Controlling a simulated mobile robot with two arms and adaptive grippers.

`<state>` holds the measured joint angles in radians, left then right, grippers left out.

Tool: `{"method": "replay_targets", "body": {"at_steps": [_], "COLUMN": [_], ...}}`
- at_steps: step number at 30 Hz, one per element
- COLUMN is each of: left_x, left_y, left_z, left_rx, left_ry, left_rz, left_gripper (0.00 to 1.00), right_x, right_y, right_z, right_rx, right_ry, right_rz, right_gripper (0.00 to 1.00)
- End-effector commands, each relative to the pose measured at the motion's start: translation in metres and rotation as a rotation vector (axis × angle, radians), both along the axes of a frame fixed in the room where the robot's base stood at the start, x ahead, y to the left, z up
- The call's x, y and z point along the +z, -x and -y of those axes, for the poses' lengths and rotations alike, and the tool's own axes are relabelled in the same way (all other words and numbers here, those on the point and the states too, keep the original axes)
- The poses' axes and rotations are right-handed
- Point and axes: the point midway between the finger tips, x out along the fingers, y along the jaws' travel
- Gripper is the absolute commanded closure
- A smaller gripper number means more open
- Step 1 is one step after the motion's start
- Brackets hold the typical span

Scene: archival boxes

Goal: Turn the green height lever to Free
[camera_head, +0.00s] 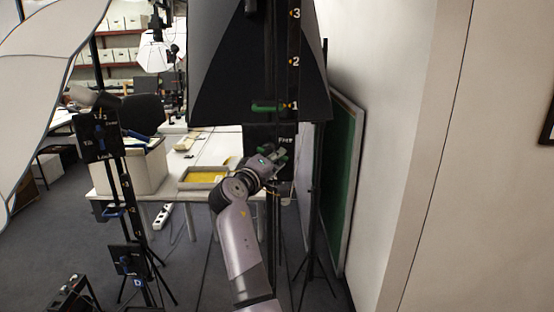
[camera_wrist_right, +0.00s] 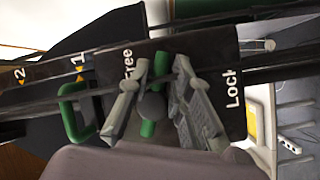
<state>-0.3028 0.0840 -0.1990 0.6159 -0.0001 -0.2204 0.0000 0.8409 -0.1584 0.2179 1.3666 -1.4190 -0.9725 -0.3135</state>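The green height lever (camera_wrist_right: 148,128) shows in the right wrist view on a black plate (camera_wrist_right: 215,55) with the white words Free and Lock. It lies between the words, nearer Free in the picture. Part of it is hidden by a finger and a dark round knob. My right gripper (camera_wrist_right: 160,95) has its fingers on either side of the lever, with a visible gap on the right side; contact on the left is unclear. In the head view my right gripper (camera_head: 277,158) is at the plate (camera_head: 257,135), below the word Free, and covers most of the lever. My left gripper is not in view.
A second stand with blue levers (camera_head: 98,138) is at left. A green-faced board (camera_head: 345,180) leans by the right wall. A table with a yellow-bottomed tray (camera_head: 190,184) stands behind.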

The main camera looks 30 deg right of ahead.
Motion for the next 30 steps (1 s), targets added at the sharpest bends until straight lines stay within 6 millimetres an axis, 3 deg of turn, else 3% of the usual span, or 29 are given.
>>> {"method": "replay_targets", "body": {"at_steps": [8, 17, 24, 30], "left_x": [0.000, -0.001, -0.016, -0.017], "left_y": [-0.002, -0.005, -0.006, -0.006], "left_z": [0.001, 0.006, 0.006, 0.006], "left_rx": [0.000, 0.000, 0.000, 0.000], "left_ry": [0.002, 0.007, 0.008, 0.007], "left_rz": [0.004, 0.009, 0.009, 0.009], "left_gripper": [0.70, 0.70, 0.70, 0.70], "right_x": [0.000, 0.000, 0.006, 0.011], "right_y": [0.000, 0.000, 0.002, 0.001], "right_z": [0.000, 0.001, 0.003, 0.002], "right_rx": [0.000, 0.000, -0.001, 0.000], "right_ry": [0.000, 0.018, 0.266, 0.345], "right_rz": [0.000, -0.010, -0.157, -0.206], "right_gripper": [1.00, 1.00, 1.00, 1.00]}}
